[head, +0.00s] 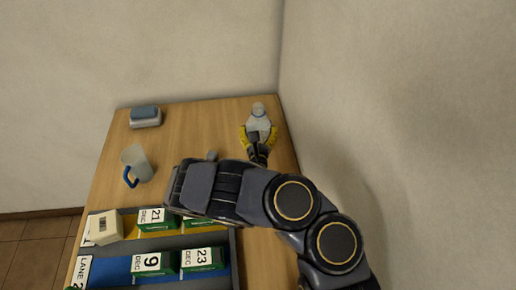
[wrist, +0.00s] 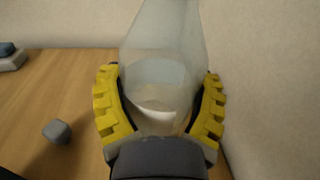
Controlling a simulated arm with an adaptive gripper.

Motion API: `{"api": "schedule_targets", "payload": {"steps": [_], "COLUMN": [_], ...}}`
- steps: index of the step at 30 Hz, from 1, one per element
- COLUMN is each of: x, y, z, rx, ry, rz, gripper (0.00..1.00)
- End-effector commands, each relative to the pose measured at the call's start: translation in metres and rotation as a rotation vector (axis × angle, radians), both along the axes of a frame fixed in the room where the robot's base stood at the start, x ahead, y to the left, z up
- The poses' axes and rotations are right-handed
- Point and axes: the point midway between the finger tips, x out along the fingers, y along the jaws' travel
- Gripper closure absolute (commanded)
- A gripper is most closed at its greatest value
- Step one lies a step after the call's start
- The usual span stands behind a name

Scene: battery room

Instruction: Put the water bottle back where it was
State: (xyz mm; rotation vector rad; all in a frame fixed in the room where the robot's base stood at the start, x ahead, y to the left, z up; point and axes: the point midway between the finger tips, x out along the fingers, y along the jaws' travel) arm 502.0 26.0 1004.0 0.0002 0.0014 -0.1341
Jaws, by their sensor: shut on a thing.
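The water bottle (head: 258,122) is clear with a pale cap, at the far right corner of the wooden table. My gripper (head: 259,136) has its yellow-padded fingers around the bottle and is shut on it. In the wrist view the bottle (wrist: 164,75) stands between the two yellow fingers of the gripper (wrist: 160,112), with some liquid showing low inside. Its base is hidden by my gripper, so I cannot tell whether it touches the table.
A jug with a blue handle (head: 137,164) and a grey-blue box-like item (head: 145,117) stand at left. A lane tray (head: 108,269) with several green dated boxes and a cream box (head: 105,228) fills the front. A small grey block (wrist: 57,131) lies left of my gripper. Walls close off the back and right.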

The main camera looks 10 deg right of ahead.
Motion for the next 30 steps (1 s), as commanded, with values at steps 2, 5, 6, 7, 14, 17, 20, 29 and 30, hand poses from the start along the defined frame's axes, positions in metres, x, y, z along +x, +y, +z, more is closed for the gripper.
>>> {"api": "schedule_targets", "payload": {"steps": [2, 5, 6, 7, 14, 17, 20, 29, 30], "x": [0.000, 0.000, 0.000, 0.000, 0.000, 0.000, 0.000, 0.001, 0.000], "y": [0.000, 0.000, 0.000, -0.001, 0.000, 0.000, 0.000, 0.001, 0.000], "z": [-0.007, -0.015, -0.020, -0.024, -0.049, -0.050, -0.050, -0.053, -0.053], "rx": [0.000, 0.001, 0.004, 0.004, 0.001, 0.000, -0.001, 0.000, 0.000], "ry": [0.003, 0.002, 0.000, 0.000, 0.001, -0.002, -0.003, -0.002, -0.002], "rz": [-0.001, 0.001, -0.001, -0.003, 0.000, 0.001, 0.001, 0.002, 0.002], "gripper": [0.65, 0.65, 0.65, 0.65, 0.65, 0.65, 0.65, 0.00, 0.00]}}
